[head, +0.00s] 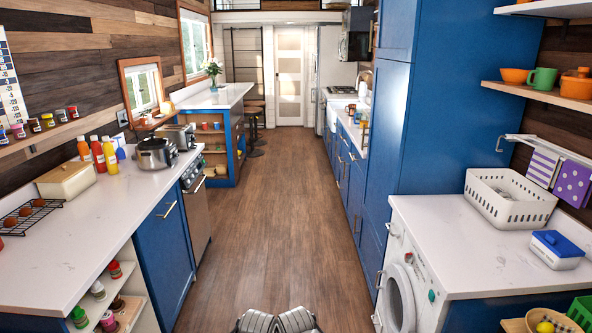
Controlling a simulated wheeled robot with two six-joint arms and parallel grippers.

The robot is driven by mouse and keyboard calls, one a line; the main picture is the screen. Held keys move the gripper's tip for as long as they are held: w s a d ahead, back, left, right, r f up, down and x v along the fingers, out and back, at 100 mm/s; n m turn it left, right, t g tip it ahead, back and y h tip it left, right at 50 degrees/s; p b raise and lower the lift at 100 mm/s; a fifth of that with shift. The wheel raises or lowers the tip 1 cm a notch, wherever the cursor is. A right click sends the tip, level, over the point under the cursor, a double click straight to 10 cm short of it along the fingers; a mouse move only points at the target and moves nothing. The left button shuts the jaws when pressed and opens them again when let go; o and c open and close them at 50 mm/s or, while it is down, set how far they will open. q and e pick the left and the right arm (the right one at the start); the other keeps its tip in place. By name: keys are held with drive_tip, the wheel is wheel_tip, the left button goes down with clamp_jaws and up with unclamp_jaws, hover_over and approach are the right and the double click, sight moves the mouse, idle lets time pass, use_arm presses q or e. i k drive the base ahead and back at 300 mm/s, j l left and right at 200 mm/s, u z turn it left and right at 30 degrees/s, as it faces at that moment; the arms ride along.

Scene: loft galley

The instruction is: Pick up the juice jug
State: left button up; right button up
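I cannot make out a juice jug for certain. Small colored items on the far right counter are too small to name. Two grey ribbed parts of mine show at the bottom middle edge, over the floor. No gripper fingers show in the head view.
The wooden floor (270,200) is clear down the aisle. A steel pot (154,154), bread box (66,181) and wire rack (28,216) are on the left counter. At right are a washer (396,299), white basket (511,210) and tall blue cabinet (388,130). Stools (256,114) stand far back.

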sight(364, 116)
drive_tip(key=i+z, duration=0.1)
drive_tip(key=i, duration=3.55)
drive_tip(key=i+j+z, duration=0.15)
drive_tip(key=i+z, duration=0.2)
drive_tip(key=i, duration=0.25)
drive_tip(key=i+j+z, duration=0.35)
drive_tip(key=i, duration=0.25)
drive_tip(key=i+j+z, duration=0.35)
drive_tip(key=i, duration=0.25)
